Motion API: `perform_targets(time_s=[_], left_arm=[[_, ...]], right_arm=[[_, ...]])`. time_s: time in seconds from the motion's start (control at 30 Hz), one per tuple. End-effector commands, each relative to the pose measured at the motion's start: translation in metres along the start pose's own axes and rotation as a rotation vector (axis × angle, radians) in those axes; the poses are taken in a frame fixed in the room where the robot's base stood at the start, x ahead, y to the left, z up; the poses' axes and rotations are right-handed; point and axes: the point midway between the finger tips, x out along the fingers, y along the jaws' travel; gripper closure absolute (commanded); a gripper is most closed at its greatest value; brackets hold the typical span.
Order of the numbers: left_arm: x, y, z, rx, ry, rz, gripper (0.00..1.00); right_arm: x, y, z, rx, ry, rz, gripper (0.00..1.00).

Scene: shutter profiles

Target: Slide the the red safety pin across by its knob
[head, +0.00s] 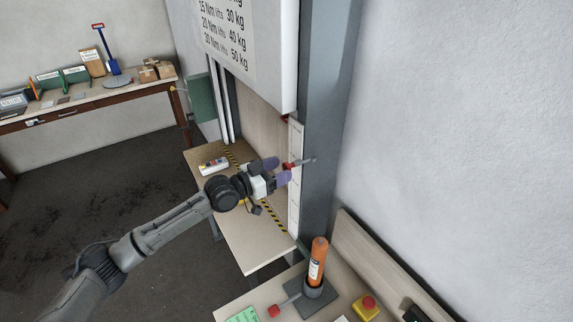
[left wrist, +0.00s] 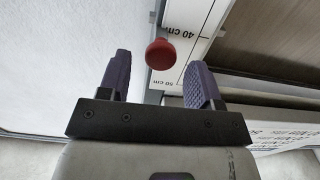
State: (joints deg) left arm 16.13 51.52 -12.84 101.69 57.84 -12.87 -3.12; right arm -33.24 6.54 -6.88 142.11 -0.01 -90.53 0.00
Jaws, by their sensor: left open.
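The safety pin's red knob (head: 287,166) sticks out from the left of the grey upright, beside the white scale strip. The pin's grey rod (head: 311,159) shows to its right. My left gripper (head: 281,169) is open, its purple fingers right at the knob. In the left wrist view the round red knob (left wrist: 160,54) lies between and just beyond the two fingertips (left wrist: 159,62), with a gap on each side. Neither finger appears to touch it. My right gripper is not in view.
The white scale strip (head: 295,205) and the grey upright (head: 328,130) stand close by the gripper. A white panel with printed weights (head: 262,45) hangs above. Below are an orange cylinder (head: 318,262) on a stand and a red button on a yellow box (head: 367,310).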

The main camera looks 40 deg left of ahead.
Motion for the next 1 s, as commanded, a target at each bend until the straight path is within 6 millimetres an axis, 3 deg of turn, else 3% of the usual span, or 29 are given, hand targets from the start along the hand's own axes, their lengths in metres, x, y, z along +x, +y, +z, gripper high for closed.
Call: perform_targets(time_s=[0.3, 0.7, 1.0], left_arm=[[0.025, 0.000, 0.000, 0.000, 0.000, -0.001, 0.42], [0.028, 0.000, 0.000, 0.000, 0.000, 0.000, 0.42], [0.028, 0.000, 0.000, 0.000, 0.000, 0.000, 0.68]], right_arm=[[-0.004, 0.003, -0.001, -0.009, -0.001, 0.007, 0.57], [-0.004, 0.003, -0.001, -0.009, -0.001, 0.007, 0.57], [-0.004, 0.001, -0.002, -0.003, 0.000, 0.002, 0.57]])
